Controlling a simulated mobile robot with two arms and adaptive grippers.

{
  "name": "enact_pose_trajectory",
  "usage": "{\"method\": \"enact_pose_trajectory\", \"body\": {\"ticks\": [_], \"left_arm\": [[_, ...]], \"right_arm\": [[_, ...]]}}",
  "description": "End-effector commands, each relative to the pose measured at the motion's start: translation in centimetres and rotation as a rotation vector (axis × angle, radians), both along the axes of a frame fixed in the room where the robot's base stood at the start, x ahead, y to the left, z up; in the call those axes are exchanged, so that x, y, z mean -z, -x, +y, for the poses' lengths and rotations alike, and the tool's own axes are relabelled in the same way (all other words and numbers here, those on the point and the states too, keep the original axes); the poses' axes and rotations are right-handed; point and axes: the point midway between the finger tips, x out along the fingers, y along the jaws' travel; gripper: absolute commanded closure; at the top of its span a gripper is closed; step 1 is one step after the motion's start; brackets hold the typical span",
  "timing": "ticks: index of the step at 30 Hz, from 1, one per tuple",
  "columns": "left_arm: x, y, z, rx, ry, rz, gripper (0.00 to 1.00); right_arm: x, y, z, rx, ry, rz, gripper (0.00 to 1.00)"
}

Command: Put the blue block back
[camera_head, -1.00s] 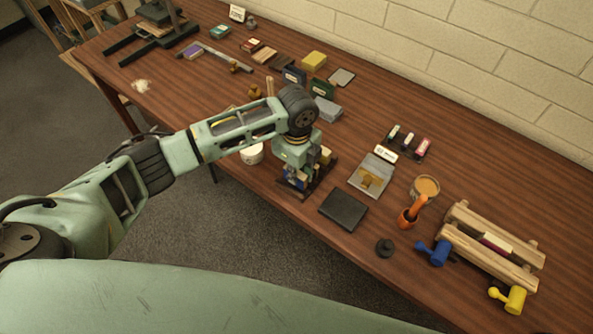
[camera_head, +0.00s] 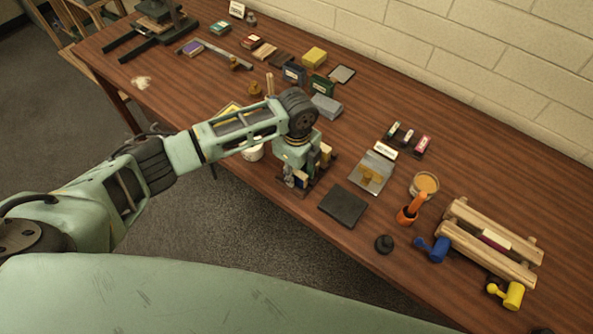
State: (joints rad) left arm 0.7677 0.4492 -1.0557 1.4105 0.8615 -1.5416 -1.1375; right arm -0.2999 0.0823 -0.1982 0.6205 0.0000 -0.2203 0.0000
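My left gripper (camera_head: 297,180) points down at a small dark tray (camera_head: 322,181) near the table's front edge. A blue block (camera_head: 302,182) shows in part right at its fingers, low over or in the tray. The fingers hide much of the block, and I cannot tell whether they are closed on it. A tan block (camera_head: 326,152) stands beside the gripper on its right. My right gripper is not in view.
On the wooden table (camera_head: 470,180), a black pad (camera_head: 343,205) lies right of the tray. A grey box (camera_head: 326,107) stands behind the gripper and a white tub (camera_head: 253,152) to its left. A blue tool (camera_head: 432,250) lies farther right.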

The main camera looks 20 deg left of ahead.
Motion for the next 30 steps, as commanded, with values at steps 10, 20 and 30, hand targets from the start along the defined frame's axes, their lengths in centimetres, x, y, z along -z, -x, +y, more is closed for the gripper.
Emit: {"method": "enact_pose_trajectory", "body": {"ticks": [10,20,30], "left_arm": [[-4.5,-0.2,0.0,0.001,0.002,-0.006,0.66],[-10.8,-0.1,-0.1,0.001,0.002,-0.002,0.66],[-12.3,-0.1,0.0,-0.001,0.001,0.001,0.66]], "right_arm": [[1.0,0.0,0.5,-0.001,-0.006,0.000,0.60],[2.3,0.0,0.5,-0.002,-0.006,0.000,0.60],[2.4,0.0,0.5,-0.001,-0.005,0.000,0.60]]}}
